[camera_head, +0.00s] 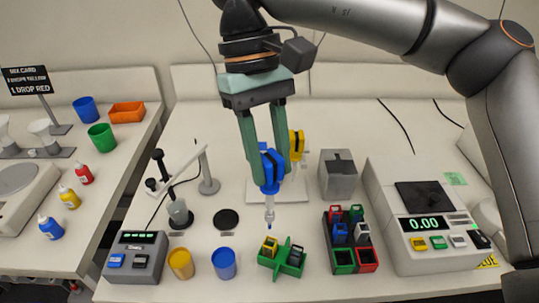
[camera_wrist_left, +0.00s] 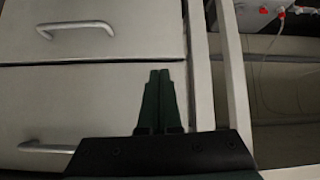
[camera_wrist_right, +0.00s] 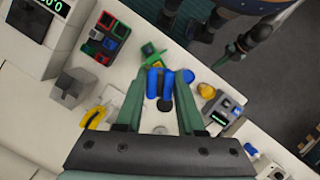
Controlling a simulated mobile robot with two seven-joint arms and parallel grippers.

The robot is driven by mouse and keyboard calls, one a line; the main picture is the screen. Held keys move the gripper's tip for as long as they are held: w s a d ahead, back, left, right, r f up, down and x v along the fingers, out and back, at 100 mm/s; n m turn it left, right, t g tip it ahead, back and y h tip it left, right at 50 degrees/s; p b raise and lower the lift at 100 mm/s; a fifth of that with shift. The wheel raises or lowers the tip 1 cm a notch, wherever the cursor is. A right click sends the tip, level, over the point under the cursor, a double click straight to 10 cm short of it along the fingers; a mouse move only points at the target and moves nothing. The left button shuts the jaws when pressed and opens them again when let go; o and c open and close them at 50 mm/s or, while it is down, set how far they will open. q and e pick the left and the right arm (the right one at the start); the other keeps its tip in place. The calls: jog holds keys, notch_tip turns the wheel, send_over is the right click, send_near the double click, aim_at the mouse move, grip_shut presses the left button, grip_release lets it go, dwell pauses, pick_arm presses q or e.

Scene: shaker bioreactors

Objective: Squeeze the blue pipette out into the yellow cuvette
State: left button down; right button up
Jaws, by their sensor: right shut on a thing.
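The blue pipette (camera_head: 270,170) hangs upright, its clear tip pointing down. My right gripper (camera_head: 271,177) is shut on its blue body; the blue top also shows between the fingers in the right wrist view (camera_wrist_right: 158,84). The yellow cuvette (camera_head: 269,247) stands in the left part of a green cross-shaped holder (camera_head: 281,262), beside a dark cuvette (camera_head: 296,255). The pipette tip appears just above the yellow cuvette in the head view, apart from it. My left gripper (camera_wrist_left: 160,100) is empty with its fingers together, in front of drawers, outside the head view.
A rack with several coloured cuvettes (camera_head: 343,255) and a balance reading 0.00 (camera_head: 428,262) stand right of the holder. A blue cup (camera_head: 224,263) and a yellow cup (camera_head: 181,263) stand left. A yellow pipette (camera_head: 297,144) is on a stand behind.

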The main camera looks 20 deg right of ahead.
aim_at(271, 183)
jog(key=shift+s+f+b, duration=0.1)
jog(key=shift+f+b, duration=0.45)
jog(key=shift+b, duration=0.05)
jog(key=shift+f+b, duration=1.05)
jog(key=shift+f, duration=0.6)
jog(key=shift+o, duration=1)
grip_shut()
